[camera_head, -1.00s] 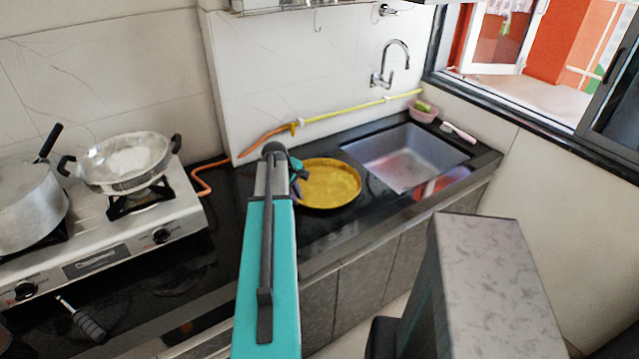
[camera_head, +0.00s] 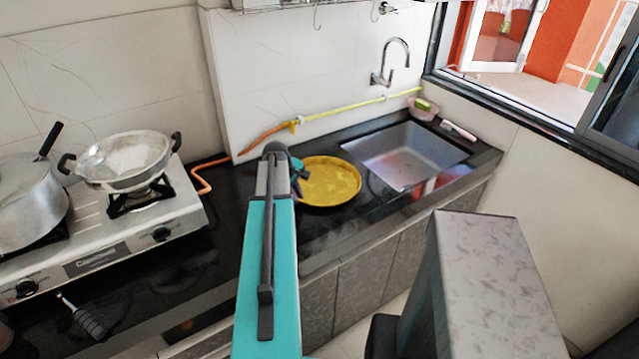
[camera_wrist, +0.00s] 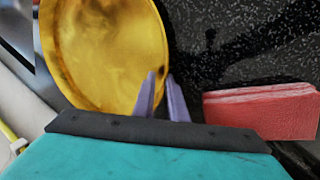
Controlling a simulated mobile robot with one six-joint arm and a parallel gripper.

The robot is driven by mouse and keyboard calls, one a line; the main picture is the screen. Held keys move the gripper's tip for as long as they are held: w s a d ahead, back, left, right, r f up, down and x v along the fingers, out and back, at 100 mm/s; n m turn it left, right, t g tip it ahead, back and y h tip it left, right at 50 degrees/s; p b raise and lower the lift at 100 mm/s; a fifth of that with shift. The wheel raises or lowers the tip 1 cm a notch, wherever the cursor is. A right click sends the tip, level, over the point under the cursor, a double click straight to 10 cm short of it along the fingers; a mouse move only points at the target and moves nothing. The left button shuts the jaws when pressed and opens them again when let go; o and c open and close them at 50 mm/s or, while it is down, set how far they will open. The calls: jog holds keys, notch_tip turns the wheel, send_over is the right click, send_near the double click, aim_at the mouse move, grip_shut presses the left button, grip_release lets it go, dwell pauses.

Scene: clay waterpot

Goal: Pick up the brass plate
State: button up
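The brass plate (camera_head: 330,184) is a round, yellow, shallow dish lying on the black counter, left of the sink in the head view. It fills the upper left of the wrist view (camera_wrist: 105,50). My gripper (camera_head: 300,180) is at the plate's left edge in the head view, mostly hidden behind my arm. In the wrist view its two purple fingers (camera_wrist: 161,76) stand a little apart at the plate's rim. One finger overlaps the plate and the other lies just outside it. Contact with the rim cannot be made out.
A pink layered block (camera_wrist: 262,108) lies on the counter beside the fingers. The sink (camera_head: 405,157) is right of the plate. A gas stove (camera_head: 110,240) with a pan (camera_head: 125,160) and a pot (camera_head: 28,205) stands left. An orange-yellow hose (camera_head: 265,138) runs along the wall behind.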

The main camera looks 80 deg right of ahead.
jog(key=shift+f, duration=0.15)
jog(key=shift+c, duration=0.2)
grip_shut()
jog(key=shift+a, duration=0.1)
dwell(1.0)
jog(key=shift+r, duration=0.3)
jog(key=shift+r+b, duration=0.65)
jog(key=shift+r, duration=0.6)
jog(key=s+a+b, duration=0.1)
jog(key=s+a, duration=0.2)
jog(key=s+a+r+b, duration=0.1)
jog(key=s+a, duration=0.2)
jog(key=s, duration=0.1)
jog(key=s+a+r+b, duration=0.1)
jog(key=s+a+b, duration=0.1)
jog(key=s+a, duration=0.1)
jog(key=shift+s+a, duration=0.15)
jog(key=shift+s, duration=0.05)
jog(key=shift+s+a+r, duration=0.2)
jog(key=shift+s+a, duration=0.4)
jog(key=shift+s, duration=0.15)
